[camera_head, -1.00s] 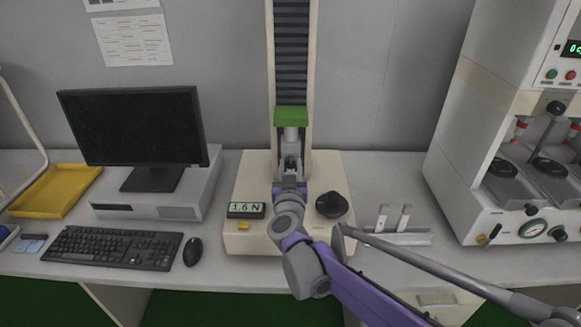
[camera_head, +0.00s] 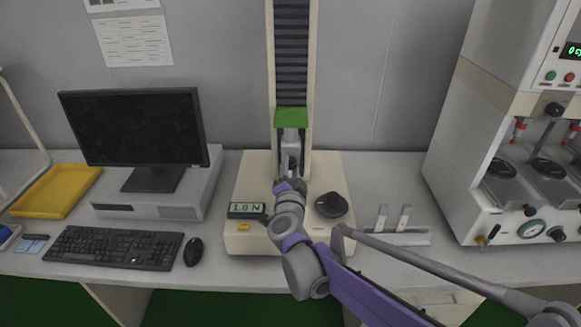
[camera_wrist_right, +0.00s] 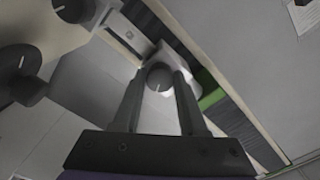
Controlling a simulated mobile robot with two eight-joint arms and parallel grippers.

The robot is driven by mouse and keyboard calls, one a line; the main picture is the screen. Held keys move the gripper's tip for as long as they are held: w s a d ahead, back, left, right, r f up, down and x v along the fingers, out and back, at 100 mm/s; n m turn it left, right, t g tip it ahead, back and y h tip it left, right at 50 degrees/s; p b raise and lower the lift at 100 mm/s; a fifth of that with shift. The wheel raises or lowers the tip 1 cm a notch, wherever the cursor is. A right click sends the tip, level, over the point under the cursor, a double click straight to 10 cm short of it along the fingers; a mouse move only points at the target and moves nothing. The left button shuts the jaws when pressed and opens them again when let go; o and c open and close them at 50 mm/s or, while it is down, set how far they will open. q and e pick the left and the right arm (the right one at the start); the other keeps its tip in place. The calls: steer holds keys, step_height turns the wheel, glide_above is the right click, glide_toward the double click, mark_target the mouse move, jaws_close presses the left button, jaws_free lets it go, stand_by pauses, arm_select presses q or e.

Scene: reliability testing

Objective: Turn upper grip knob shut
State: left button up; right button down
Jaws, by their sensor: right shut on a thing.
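The tester's upper grip (camera_head: 291,140) hangs under the green crosshead (camera_head: 291,117) on the column. Its knob, round and grey, shows in the right wrist view (camera_wrist_right: 159,76) between my fingertips. My right gripper (camera_wrist_right: 160,80) is shut on this knob. In the head view my right gripper and wrist stand in front of the grip and hide the knob. A second round knob with a white mark (camera_wrist_right: 72,8) shows at the top of the wrist view. My left gripper is not in view.
The tester's base (camera_head: 240,185) carries a display (camera_head: 246,210) reading 1.0 N and a black dial (camera_head: 331,205). A monitor (camera_head: 132,125), keyboard (camera_head: 115,247) and mouse (camera_head: 193,251) stand left. A larger machine (camera_head: 480,200) stands right, with a small rack (camera_head: 400,237) before it.

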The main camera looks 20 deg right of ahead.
steer(key=m, duration=0.5)
steer(key=shift+m+p, duration=0.3)
steer(key=shift+p, duration=0.05)
steer(key=m+p, duration=0.1)
steer(key=m, duration=0.4)
steer(key=shift+m, duration=0.4)
steer(key=shift+c, duration=2.2)
jaws_free()
steer(key=shift+s, duration=0.1)
steer(key=v, duration=1)
steer(key=shift+s, duration=0.35)
